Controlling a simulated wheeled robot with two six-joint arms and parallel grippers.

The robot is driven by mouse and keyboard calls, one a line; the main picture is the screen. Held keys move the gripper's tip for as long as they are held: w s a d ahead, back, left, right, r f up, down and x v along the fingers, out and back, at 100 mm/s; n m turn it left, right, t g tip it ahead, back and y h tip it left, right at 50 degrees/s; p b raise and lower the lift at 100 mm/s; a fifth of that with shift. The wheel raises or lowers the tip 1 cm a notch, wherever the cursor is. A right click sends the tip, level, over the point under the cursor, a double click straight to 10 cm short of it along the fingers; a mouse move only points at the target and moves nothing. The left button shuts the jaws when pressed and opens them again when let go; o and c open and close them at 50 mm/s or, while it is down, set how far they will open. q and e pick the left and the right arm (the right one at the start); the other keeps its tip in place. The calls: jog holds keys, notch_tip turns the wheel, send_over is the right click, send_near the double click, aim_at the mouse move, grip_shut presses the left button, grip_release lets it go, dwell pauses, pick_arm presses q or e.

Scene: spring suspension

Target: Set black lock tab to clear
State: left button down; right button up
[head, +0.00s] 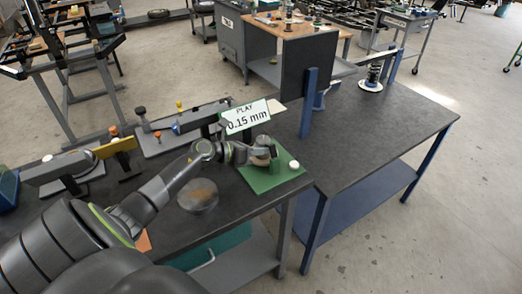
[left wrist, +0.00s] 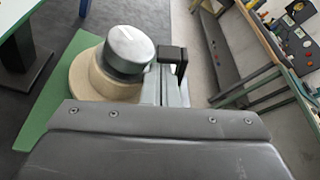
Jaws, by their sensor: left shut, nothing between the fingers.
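The black lock tab (left wrist: 172,54) appears as a small dark block beside a silver knob (left wrist: 129,48) on a round beige base (left wrist: 92,84) in the left wrist view. The same beige base shows in the head view (head: 259,161), partly covered by my left arm. It stands on a green plate (head: 282,181). My left gripper (head: 271,147) is shut and empty, close over the fixture. In the wrist view its slim fingers point at the tab; whether they touch it I cannot tell. The tab cannot be made out in the head view. My right gripper is not in view.
A sign reading "PLAY 0.15 mm" (head: 246,116) stands behind the green plate. A white knob (head: 294,164) sits at the plate's right. A round grey disc (head: 198,196) lies nearby. The right table (head: 375,130) is mostly clear, with a spring unit (head: 373,76) at its back.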

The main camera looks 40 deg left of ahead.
aim_at(270, 149)
pick_arm(q)
jog(key=shift+d+r+m+y+p, duration=0.2)
jog(key=shift+r+m+y+p, duration=0.25)
jog(key=shift+m, duration=0.25)
dwell(0.5)
jog(key=shift+s+f, duration=0.1)
jog(key=shift+s+d+r+m+t+y+p, duration=0.15)
jog(key=shift+d+r+m+y+p, duration=0.15)
jog(key=shift+m, duration=0.3)
jog(key=shift+d+r+m+t+y+p, duration=0.15)
jog(key=shift+m+y+p, duration=0.25)
jog(key=shift+m, duration=0.2)
jog(key=shift+s+d+r+m+t+y+p, duration=0.1)
jog(key=shift+d+m+t+y+p, duration=0.15)
jog(key=shift+m, duration=0.25)
jog(key=shift+s+d+r+m+t+y+p, duration=0.1)
jog(key=shift+m+y, duration=0.2)
jog(key=shift+m, duration=0.2)
jog(key=shift+d+m, duration=0.15)
jog(key=shift+m, duration=0.15)
jog(key=shift+r, duration=0.1)
